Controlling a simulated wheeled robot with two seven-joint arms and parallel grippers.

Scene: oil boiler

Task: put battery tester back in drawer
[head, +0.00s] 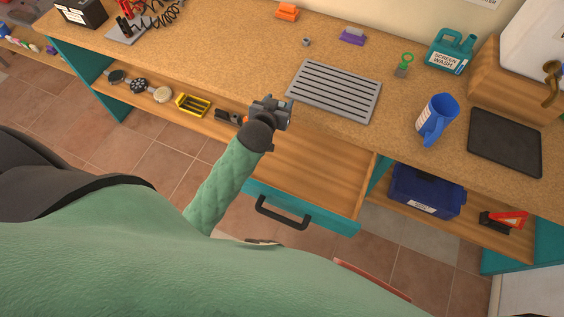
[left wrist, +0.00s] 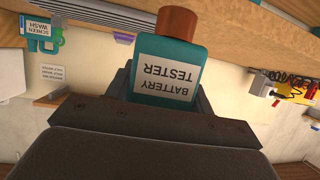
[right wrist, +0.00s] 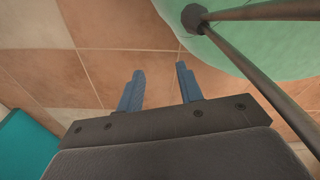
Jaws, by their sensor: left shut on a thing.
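The battery tester (left wrist: 168,72), a teal body with a brown top and a white label, is held between the jaws of my left gripper (left wrist: 160,88). In the head view the left gripper (head: 275,108) is above the bench's front edge, at the back left of the open drawer (head: 318,168). The tester is mostly hidden there by the gripper. The drawer is pulled out, with a bare wooden floor, a teal front and a dark handle (head: 282,213). My right gripper (right wrist: 158,92) is open and empty over the tiled floor; the head view does not show it clearly.
A grey slotted mat (head: 334,91), blue jug (head: 436,120), screen wash bottle (head: 452,52) and black pad (head: 504,142) are on the bench. A yellow tray (head: 193,105) and gauges sit on the shelf left of the drawer. A blue bin (head: 427,190) is to its right.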

